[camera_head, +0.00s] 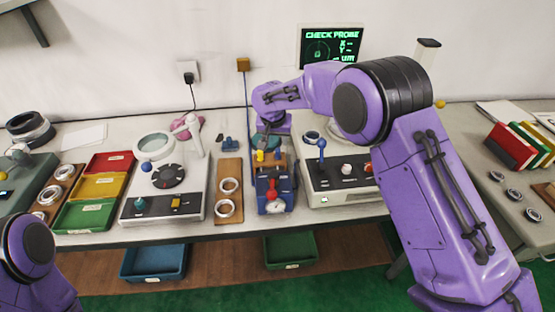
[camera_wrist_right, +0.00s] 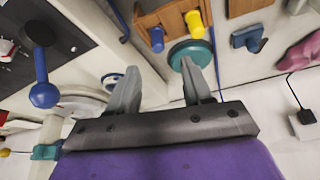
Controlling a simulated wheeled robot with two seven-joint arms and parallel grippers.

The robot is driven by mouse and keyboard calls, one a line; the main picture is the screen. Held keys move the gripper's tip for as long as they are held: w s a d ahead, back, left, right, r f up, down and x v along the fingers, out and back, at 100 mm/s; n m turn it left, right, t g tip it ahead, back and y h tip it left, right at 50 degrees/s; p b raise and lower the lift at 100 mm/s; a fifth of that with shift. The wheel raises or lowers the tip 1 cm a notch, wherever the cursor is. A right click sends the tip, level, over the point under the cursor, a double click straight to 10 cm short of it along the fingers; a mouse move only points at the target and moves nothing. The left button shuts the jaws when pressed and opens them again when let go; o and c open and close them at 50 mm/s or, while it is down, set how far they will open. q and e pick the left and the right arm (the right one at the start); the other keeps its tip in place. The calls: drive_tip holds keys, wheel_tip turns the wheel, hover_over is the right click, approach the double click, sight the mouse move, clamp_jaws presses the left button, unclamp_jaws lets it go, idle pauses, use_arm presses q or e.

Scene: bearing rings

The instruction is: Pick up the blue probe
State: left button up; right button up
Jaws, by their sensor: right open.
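The blue probe (camera_head: 277,154) stands in a small wooden block (camera_head: 287,163) beside a yellow probe (camera_head: 260,156). In the right wrist view, the blue probe (camera_wrist_right: 157,39) is at the top, left of the yellow probe (camera_wrist_right: 194,24). My right gripper (camera_wrist_right: 160,68) is open and empty. Its two grey fingers are spread, apart from the blue probe. In the head view the right wrist is behind the block, and its fingers are mostly hidden. Only a purple link of my left arm shows at lower left; its gripper is out of view.
A teal disc (camera_wrist_right: 190,52) lies close to the right finger. A blue bracket (camera_head: 228,143) stands left of the block. A white instrument with a blue-ball lever (camera_head: 322,144) stands to the right.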

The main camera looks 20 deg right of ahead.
sight(278, 149)
drive_tip(key=p+x, duration=0.3)
drive_tip(key=x, duration=0.6)
drive_tip(key=shift+d, duration=0.1)
drive_tip(key=shift+s+r, duration=0.1)
clamp_jaws()
